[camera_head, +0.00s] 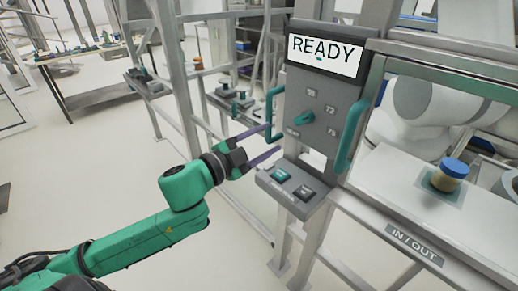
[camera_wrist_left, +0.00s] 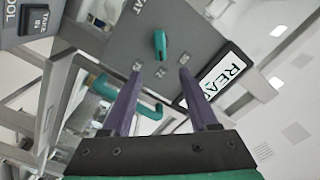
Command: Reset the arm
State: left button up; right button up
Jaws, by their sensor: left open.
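My left gripper (camera_head: 272,143) comes in from the left on a green arm. Its two purple fingers are apart, with nothing seen between them. The fingers point at the left side of a grey control panel (camera_head: 322,95), near its left green handle (camera_head: 274,114). In the left wrist view, the open fingers (camera_wrist_left: 158,80) point toward the panel's green knob (camera_wrist_left: 160,45). The knob also shows in the head view (camera_head: 304,118). I cannot tell whether a finger touches the handle. My right gripper is not in view.
A screen reading READY (camera_head: 325,56) tops the panel. A lower box with push buttons (camera_head: 292,188) juts out below. A second green handle (camera_head: 352,137) is on the right. A blue-lidded jar (camera_head: 449,174) stands on the IN / OUT shelf (camera_head: 410,244).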

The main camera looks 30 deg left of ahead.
pick_arm(q)
jog(key=shift+v, duration=1)
